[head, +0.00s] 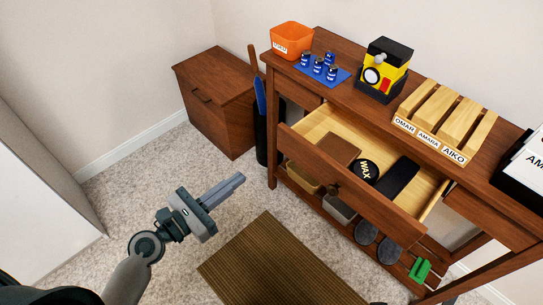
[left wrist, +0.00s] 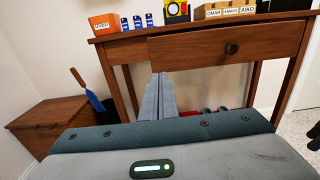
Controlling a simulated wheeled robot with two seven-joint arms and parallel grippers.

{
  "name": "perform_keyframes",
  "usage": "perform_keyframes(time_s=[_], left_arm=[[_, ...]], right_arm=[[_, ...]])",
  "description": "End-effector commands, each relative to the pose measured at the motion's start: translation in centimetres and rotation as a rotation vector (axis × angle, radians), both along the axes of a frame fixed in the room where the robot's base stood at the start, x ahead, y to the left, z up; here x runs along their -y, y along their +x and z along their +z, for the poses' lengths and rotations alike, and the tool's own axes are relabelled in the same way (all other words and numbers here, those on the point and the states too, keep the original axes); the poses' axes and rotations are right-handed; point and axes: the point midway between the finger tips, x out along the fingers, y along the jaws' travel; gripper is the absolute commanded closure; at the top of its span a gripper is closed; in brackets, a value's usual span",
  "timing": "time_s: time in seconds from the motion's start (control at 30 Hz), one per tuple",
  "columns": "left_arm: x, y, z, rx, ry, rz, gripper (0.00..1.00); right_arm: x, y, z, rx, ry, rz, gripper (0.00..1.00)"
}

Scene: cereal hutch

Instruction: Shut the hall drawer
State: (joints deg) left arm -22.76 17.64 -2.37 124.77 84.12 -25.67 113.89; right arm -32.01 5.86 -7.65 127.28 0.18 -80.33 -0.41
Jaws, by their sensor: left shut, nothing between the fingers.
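The hall drawer (head: 296,146) is pulled out of the brown wooden hall table (head: 322,88). A brown block, a round black tin marked WAX (head: 366,171) and a dark long object (head: 397,177) lie inside it. Its front has a round dark knob (head: 333,188), which also shows in the left wrist view (left wrist: 231,48). My left gripper (head: 240,179) is shut and empty, in the air left of the drawer front and apart from it. In the left wrist view its closed fingers (left wrist: 158,97) point toward the table, below the drawer front's left end. My right gripper is not in view.
An orange bin (head: 291,39), blue mat with small jars, yellow-black camera (head: 384,68) and named wooden rack (head: 445,119) stand on the table. A brown cabinet (head: 217,100) is at the left. A ribbed mat (head: 275,265) lies on the carpet before the table.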

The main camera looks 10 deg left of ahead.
Motion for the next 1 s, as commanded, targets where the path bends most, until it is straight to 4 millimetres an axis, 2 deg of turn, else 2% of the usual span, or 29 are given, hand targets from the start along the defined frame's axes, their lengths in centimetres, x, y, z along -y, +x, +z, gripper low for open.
perform_keyframes(time_s=[0.27,0.47,0.67,1.0], left_arm=[[0.1,0.1,0.1,0.002,0.004,-0.002,1.00],[0.7,0.8,0.2,0.004,0.005,-0.002,1.00],[2.1,2.8,0.2,0.004,0.003,-0.003,1.00],[5.6,7.6,0.2,0.005,0.003,-0.003,1.00]], right_arm=[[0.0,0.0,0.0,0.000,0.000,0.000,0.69],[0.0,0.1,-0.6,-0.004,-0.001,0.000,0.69],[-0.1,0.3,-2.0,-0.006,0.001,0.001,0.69],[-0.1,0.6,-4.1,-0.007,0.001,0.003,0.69]])
